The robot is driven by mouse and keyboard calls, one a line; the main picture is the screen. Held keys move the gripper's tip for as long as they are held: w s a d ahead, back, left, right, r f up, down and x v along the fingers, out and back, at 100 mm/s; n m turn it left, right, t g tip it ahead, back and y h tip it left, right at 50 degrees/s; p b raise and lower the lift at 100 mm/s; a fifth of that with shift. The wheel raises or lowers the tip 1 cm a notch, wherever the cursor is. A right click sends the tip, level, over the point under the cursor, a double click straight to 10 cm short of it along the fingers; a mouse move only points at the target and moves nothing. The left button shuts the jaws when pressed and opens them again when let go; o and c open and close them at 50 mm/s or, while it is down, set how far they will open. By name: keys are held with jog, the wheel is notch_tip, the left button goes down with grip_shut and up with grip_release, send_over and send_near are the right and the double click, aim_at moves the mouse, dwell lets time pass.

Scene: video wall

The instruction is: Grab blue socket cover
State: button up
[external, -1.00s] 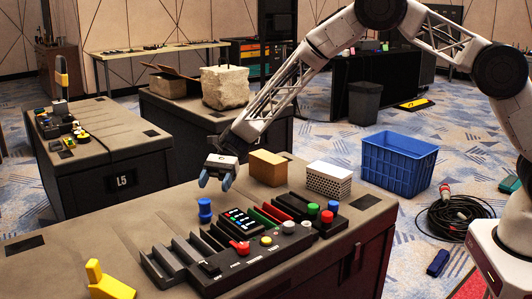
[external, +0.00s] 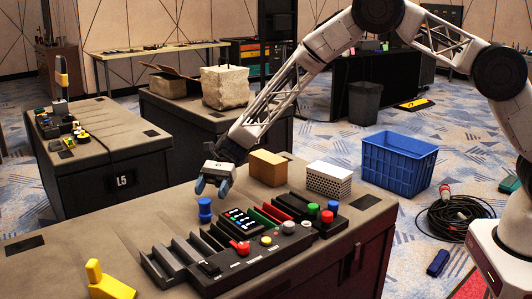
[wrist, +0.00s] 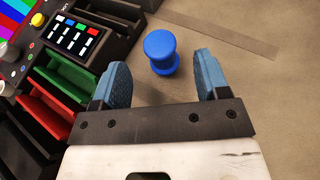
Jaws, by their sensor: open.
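The blue socket cover (external: 205,210) is a small spool-shaped piece standing upright on the grey-brown case top, left of the black control panel. In the wrist view the blue socket cover (wrist: 161,52) lies ahead of and between my two blue-grey fingers. My gripper (external: 212,188) is open and empty, just above and behind the cover in the external view. In the wrist view my gripper (wrist: 160,75) shows its fingers apart, with the cover near their tips and no visible contact.
The control panel (external: 228,262) with slots, knobs and a small screen stands right beside the cover. A cardboard box (external: 267,168) and a white perforated box (external: 329,180) stand behind. A yellow piece (external: 110,287) sits front left. The case top left of the cover is clear.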

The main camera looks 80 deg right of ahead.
aim_at(204, 201)
jog(key=shift+x, duration=2.6)
jog(key=c, duration=1)
